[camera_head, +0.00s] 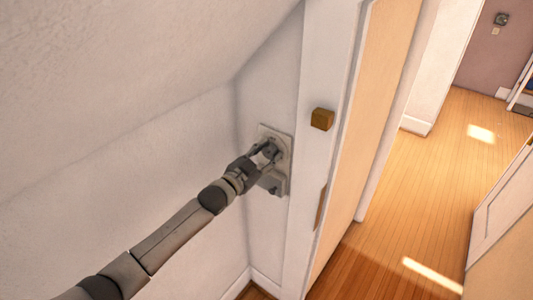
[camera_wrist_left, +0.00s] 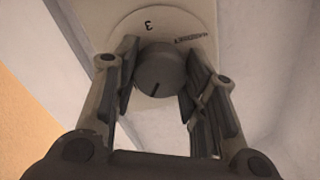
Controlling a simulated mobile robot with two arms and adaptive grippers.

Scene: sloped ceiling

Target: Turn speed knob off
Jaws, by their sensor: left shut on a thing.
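The speed knob (camera_wrist_left: 163,68) is a round dark grey dial with a short black pointer line, which faces the bottom of the left wrist view. It sits on a pale round dial face (camera_wrist_left: 138,20) with a "3" and a small printed word. In the head view the knob (camera_head: 270,148) is on a light wall plate (camera_head: 264,129) near the corner. My left gripper (camera_head: 268,153) is at the plate, its fingers on either side of the knob and shut on it. The left gripper (camera_wrist_left: 161,75) also shows in the wrist view. My right gripper is not in view.
A grey switch or box (camera_head: 271,184) is on the plate's lower part. A brown wooden block (camera_head: 321,119) sticks out to the right of the plate. A tan door panel (camera_head: 352,140) stands beyond. The sloped ceiling (camera_head: 120,70) comes down at left. Wooden floor (camera_head: 425,170) is clear at right.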

